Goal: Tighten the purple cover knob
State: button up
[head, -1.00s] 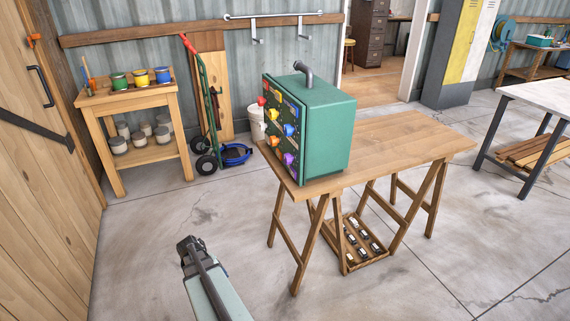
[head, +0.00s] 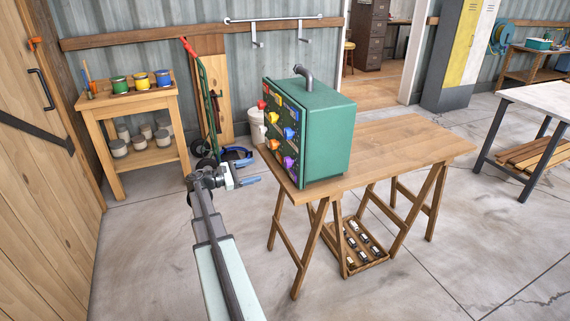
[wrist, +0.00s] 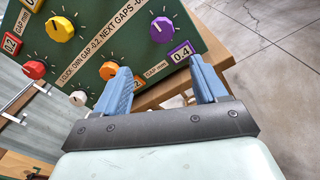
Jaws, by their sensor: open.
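The purple knob (head: 289,161) sits low on the front panel of a green box (head: 325,130) on the wooden table. In the wrist view the purple knob (wrist: 161,28) is round with a pale pointer, and a purple-framed plate (wrist: 181,55) beside it reads 0.4. My gripper (head: 249,173) is left of the panel in the head view. In the wrist view my gripper (wrist: 160,68) has its two blue fingers spread with nothing between them. The purple knob lies beyond the fingertips, apart from them.
A yellow knob (wrist: 60,28), red knob (wrist: 33,69) and orange knob (wrist: 108,70) share the panel. A bent grey pipe (head: 303,74) rises from the box. The wooden table (head: 400,150) is bare right of the box. A workbench (head: 135,95) with paint pots stands at the left back.

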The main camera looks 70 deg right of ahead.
aim_at(285, 162)
jog(key=s+d+n, duration=0.1)
jog(key=s+d, duration=0.3)
jog(key=s, duration=0.1)
jog(key=s+d+n, duration=0.2)
jog(key=s+d, duration=0.3)
jog(key=shift+s+d+r, duration=0.1)
jog(key=shift+d+r, duration=0.05)
jog(key=shift+r, duration=0.05)
dwell(0.5)
jog(key=shift+c, duration=0.4)
jog(key=c, duration=1)
jog(key=shift+o, duration=0.2)
